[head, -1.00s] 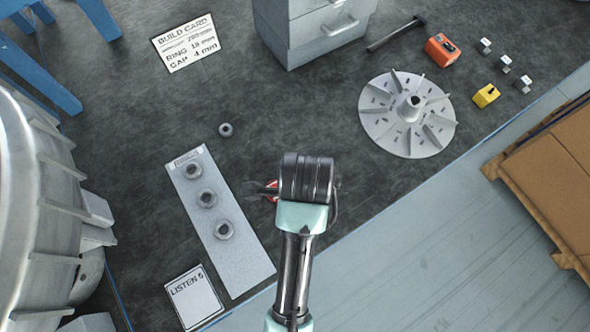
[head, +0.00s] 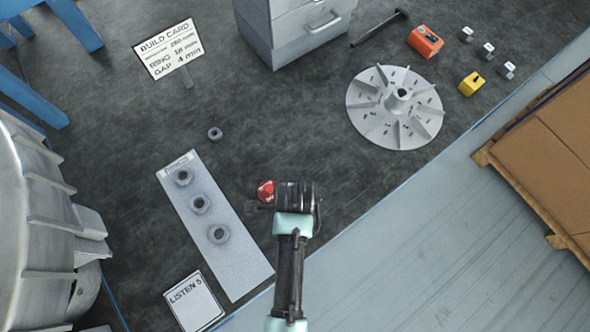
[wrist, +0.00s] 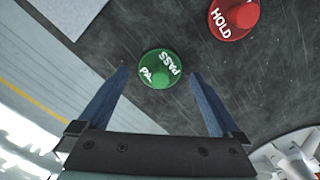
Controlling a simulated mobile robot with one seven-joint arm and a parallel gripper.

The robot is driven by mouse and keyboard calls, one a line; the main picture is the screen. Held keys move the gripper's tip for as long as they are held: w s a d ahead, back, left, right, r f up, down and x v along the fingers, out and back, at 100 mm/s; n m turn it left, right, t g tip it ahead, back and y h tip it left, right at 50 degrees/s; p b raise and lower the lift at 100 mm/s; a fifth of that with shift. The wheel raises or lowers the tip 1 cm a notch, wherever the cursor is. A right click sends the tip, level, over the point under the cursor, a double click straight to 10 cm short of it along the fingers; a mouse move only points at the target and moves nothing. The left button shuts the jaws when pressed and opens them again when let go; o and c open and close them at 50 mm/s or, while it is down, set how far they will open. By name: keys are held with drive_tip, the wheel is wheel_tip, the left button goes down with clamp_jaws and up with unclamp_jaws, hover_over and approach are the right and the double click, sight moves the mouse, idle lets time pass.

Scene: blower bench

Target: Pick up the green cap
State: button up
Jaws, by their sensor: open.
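The green cap (wrist: 160,69), marked PASS, lies on the dark mat in the wrist view, between and just beyond my two fingertips. My gripper (wrist: 160,78) is open and empty, with one blue finger on each side of the cap. I cannot tell from this view how high the fingers are above the mat. In the head view my gripper (head: 262,207) is mostly hidden by my own wrist, and the green cap is hidden there.
A red HOLD cap (wrist: 235,17) lies close by; it also shows in the head view (head: 266,191). A grey strip with several rings (head: 245,272) lies left of my arm. A finned disc (head: 396,107) is at the upper right. The mat between is clear.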

drive_tip(key=shift+f, duration=0.6)
drive_tip(key=c, duration=1.3)
